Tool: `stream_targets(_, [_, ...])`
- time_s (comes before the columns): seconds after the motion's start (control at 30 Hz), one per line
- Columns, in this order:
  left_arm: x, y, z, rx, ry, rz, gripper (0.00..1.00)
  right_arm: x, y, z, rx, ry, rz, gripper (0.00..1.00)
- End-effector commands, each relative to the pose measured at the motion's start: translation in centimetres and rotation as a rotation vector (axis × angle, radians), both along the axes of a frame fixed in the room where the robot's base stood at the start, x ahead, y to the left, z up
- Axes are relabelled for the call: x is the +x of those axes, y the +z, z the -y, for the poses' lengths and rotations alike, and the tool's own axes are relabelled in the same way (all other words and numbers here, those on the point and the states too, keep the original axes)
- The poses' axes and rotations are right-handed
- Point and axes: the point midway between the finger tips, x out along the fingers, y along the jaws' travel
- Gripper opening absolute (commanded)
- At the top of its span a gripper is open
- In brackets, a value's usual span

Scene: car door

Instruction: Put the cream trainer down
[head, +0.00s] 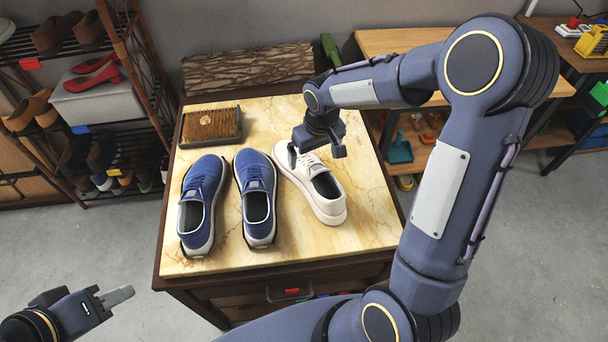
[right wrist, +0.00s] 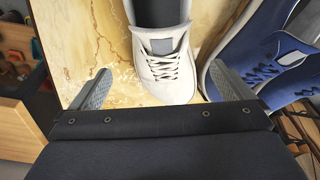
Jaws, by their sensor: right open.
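The cream trainer (head: 312,186) rests on the marble-look tabletop (head: 340,232), to the right of two blue trainers. Its toe points toward the back of the table. My right gripper (head: 316,150) is above its laces and toe end in the head view. In the right wrist view the cream trainer (right wrist: 165,65) lies between the spread fingers of my right gripper (right wrist: 160,88), with a gap on both sides. My left gripper (head: 118,296) is off the table at the lower left, and its finger gap cannot be made out.
A left blue trainer (head: 203,205) and a middle blue trainer (head: 256,198) stand side by side, the middle one close to the cream trainer. A brush (head: 211,125) lies behind them. A shoe rack (head: 100,85) stands at the left. The table's front strip is clear.

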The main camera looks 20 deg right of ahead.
Motion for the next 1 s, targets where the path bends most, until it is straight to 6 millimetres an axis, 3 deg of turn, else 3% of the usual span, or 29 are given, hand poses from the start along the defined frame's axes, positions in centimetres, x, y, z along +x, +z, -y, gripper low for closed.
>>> stream_targets(0.6, [0.0, 0.1, 0.0, 0.000, 0.000, 0.000, 0.36, 0.9, -7.5, -0.7, -0.004, 0.005, -0.006, 1.00])
stream_targets(0.9, [0.0, 0.0, 0.0, 0.000, 0.000, 0.000, 0.36, 1.0, -8.1, -0.7, -0.004, 0.004, -0.003, 1.00])
stream_targets(1.0, [0.0, 0.0, 0.0, 0.000, 0.000, 0.000, 0.36, 1.0, -8.1, -0.7, -0.004, 0.004, -0.004, 0.90])
